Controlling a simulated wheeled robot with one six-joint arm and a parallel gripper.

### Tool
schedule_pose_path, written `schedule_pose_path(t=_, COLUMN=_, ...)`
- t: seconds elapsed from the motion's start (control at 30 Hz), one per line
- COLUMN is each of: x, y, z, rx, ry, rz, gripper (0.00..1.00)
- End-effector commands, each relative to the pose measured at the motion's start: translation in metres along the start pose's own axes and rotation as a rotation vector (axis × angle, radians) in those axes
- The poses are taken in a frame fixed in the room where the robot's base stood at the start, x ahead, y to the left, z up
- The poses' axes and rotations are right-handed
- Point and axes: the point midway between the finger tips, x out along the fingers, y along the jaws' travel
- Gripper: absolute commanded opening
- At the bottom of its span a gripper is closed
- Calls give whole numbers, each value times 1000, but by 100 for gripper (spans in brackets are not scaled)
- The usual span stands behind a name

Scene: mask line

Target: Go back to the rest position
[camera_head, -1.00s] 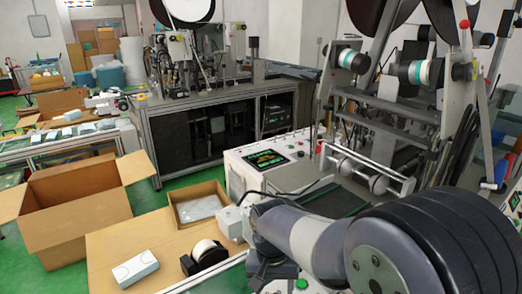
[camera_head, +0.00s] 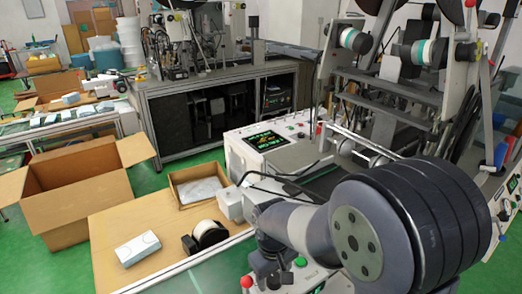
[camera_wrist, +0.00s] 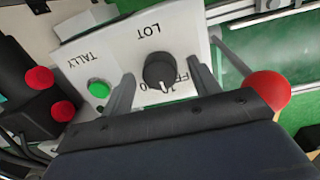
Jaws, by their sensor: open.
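My gripper (camera_wrist: 161,78) is open in the wrist view, its two grey fingers apart over a white control panel (camera_wrist: 205,50). A black knob (camera_wrist: 158,66) labelled LOT lies between the fingers in the picture. I cannot tell whether the fingers touch it. No object is held. In the head view my arm fills the lower right, with its wrist end low over the near edge of the machine; the fingertips are not clear there.
A green button (camera_wrist: 99,89) and red knobs (camera_wrist: 39,79) lie close by; a red ball (camera_wrist: 268,91) is at right. A table (camera_head: 165,222) holds a white box (camera_head: 138,248), a tape roll (camera_head: 207,235) and a shallow carton (camera_head: 197,186). A big open carton (camera_head: 88,218) stands left.

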Motion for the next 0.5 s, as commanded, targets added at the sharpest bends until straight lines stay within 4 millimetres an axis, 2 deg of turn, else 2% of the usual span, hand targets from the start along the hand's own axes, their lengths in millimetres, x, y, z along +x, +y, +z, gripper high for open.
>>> schedule_pose_path(t=0.27, x=0, y=0, z=0, rx=-222, ry=12, rz=0, gripper=58)
schedule_pose_path(t=0.5, x=-52, y=1, z=0, rx=-221, ry=18, rz=2, gripper=58)
